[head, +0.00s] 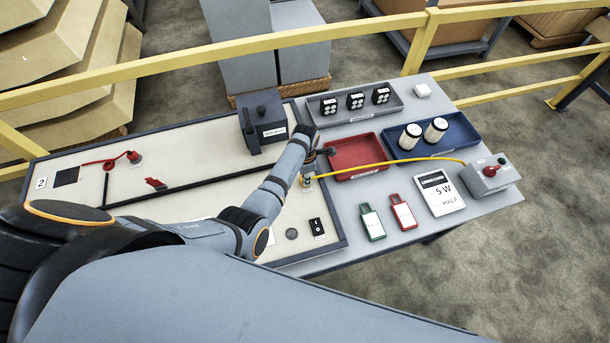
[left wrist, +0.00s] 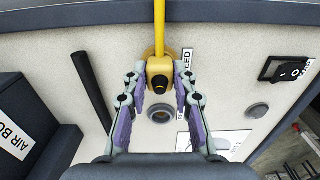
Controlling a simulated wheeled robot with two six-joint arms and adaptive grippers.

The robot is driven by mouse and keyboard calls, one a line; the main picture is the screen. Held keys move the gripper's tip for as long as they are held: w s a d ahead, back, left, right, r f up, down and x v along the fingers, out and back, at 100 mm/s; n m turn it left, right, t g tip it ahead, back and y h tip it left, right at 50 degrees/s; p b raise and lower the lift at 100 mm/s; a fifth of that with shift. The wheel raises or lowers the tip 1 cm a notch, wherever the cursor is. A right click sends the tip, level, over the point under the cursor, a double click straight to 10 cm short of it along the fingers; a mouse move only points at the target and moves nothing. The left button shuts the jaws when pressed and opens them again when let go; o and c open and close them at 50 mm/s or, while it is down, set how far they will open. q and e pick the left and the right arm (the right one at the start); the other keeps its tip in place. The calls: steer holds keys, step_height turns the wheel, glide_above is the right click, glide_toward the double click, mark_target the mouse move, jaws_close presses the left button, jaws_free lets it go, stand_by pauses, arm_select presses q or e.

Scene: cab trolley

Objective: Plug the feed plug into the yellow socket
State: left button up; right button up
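The yellow feed plug (left wrist: 160,76) is between my left gripper's fingertips (left wrist: 160,82), which appear against both its sides. Its yellow cable runs up out of the left wrist view. A yellow ring (left wrist: 150,53), seemingly the yellow socket, shows partly behind the plug beside a label ending in "EED". The plug is in front of or in this ring; how deep is hidden. In the head view the left gripper (head: 310,165) is low over the cream panel, mostly hidden by my arm, with the yellow plug (head: 306,181) below it. My right gripper is out of view.
The yellow cable (head: 400,161) runs to a grey box (head: 490,173) at the right. A round grey-rimmed opening (left wrist: 161,113) lies just below the plug. A dark box (head: 263,122), red tray (head: 354,150) and black switch (head: 316,226) are nearby.

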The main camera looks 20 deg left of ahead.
arm_select(q)
steer(key=o, duration=0.4)
steer(key=shift+r, duration=0.2)
step_height(320, 180, up, 12)
steer(key=shift+f, duration=0.15)
steer(key=o, duration=1)
steer(key=shift+o, duration=0.2)
